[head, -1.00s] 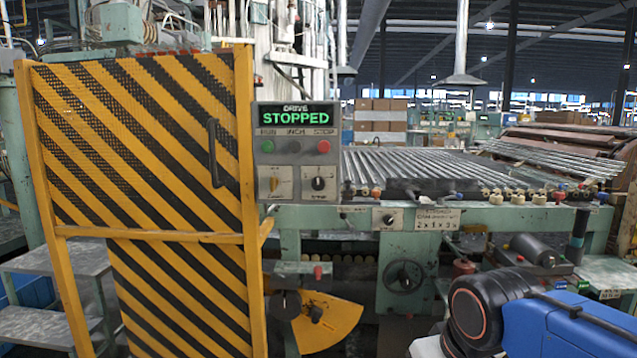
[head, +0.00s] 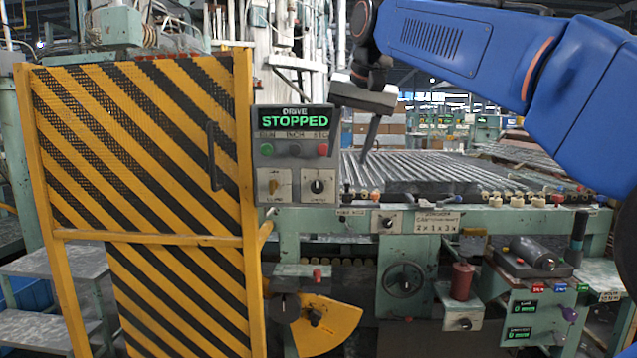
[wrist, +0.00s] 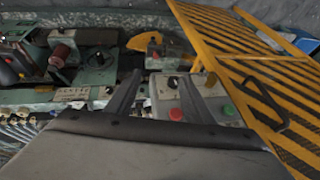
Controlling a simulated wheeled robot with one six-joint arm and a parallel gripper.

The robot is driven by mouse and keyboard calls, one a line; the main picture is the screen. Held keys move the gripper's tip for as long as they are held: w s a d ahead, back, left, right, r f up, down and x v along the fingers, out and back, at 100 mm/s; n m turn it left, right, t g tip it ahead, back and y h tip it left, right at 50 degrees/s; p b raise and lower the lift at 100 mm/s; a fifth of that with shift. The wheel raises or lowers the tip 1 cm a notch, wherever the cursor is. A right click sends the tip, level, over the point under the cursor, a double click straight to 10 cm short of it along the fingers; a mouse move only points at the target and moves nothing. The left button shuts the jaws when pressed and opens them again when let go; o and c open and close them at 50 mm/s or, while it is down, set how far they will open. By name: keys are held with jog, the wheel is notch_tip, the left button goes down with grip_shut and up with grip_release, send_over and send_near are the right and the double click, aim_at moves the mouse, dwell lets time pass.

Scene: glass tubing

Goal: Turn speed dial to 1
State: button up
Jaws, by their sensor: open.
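The grey drive control box (head: 293,165) hangs right of the striped gate, with a lit green STOPPED display. Below its buttons are a yellowish switch (head: 273,187) and a black knob (head: 317,186) on a white plate; its label is too small to read. Another black dial (head: 388,222) sits on the green machine rail. I cannot tell for certain which is the speed dial. My gripper (head: 366,158) is open and empty, fingers downward, right of the box and apart from it.
The striped yellow and black gate (head: 150,190) stands close left of the box. Glass tubes (head: 420,170) lie on the machine bed to the right. A handwheel (head: 404,279) and a yellow sector plate (head: 328,322) are below. Open air lies in front of the box.

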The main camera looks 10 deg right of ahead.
send_near(318, 184)
jog(key=shift+m, duration=0.4)
jog(key=x, duration=0.9)
jog(key=shift+f, duration=0.1)
jog(key=c, duration=1)
